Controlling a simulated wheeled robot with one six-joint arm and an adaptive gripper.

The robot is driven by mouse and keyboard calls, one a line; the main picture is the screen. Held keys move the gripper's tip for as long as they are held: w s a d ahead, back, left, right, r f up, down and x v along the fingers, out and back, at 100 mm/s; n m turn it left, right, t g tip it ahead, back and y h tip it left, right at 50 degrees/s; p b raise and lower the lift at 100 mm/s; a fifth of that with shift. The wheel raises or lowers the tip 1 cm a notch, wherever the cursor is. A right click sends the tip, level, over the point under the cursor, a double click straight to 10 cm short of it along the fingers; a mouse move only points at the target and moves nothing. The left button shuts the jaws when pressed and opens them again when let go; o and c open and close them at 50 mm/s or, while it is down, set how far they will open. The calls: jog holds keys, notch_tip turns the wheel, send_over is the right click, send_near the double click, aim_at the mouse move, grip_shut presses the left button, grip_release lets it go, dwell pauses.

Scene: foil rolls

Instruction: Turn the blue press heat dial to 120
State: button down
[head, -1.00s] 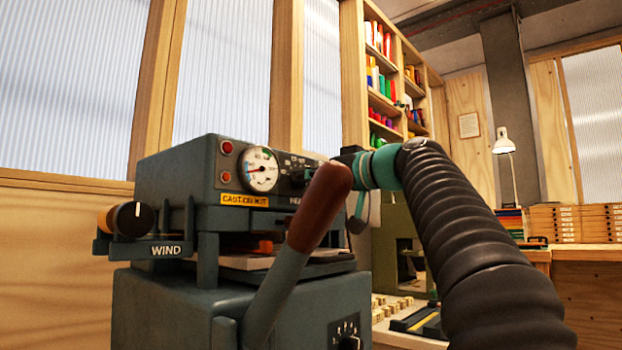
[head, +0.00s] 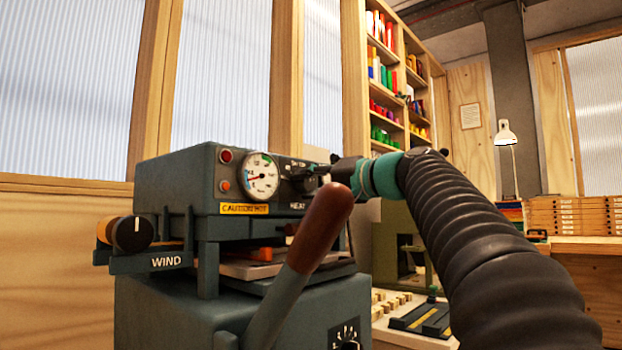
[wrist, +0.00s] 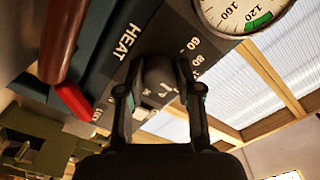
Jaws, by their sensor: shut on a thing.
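The blue-grey press (head: 180,185) stands left of centre in the head view. Its heat dial (head: 304,182) is a dark knob on the front panel above the word HEAT. In the wrist view the dial (wrist: 158,76) sits between the two fingers of my gripper (wrist: 160,68). My gripper (head: 326,172) is shut on the dial, coming from the right in the head view. Scale numbers 60 and 80 show beside the dial in the wrist view. Which number the dial points to cannot be told. The dial's lower side is partly hidden by the fingers.
A round gauge (head: 260,177) with a red needle and green band is left of the dial. A lever with a brown grip (head: 325,215) rises in front of the press, close under my gripper. A WIND knob (head: 132,233) is at far left. Shelves (head: 385,75) stand behind.

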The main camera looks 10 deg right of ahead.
jog(key=shift+r+m, duration=0.1)
jog(key=shift+m, duration=0.6)
jog(key=shift+p, duration=0.3)
jog(key=c, duration=0.8)
grip_release()
jog(key=shift+o, duration=0.2)
jog(key=shift+d, duration=0.1)
jog(key=v, duration=1.1)
jog(key=shift+s+d, duration=0.2)
jog(key=shift+s, duration=0.15)
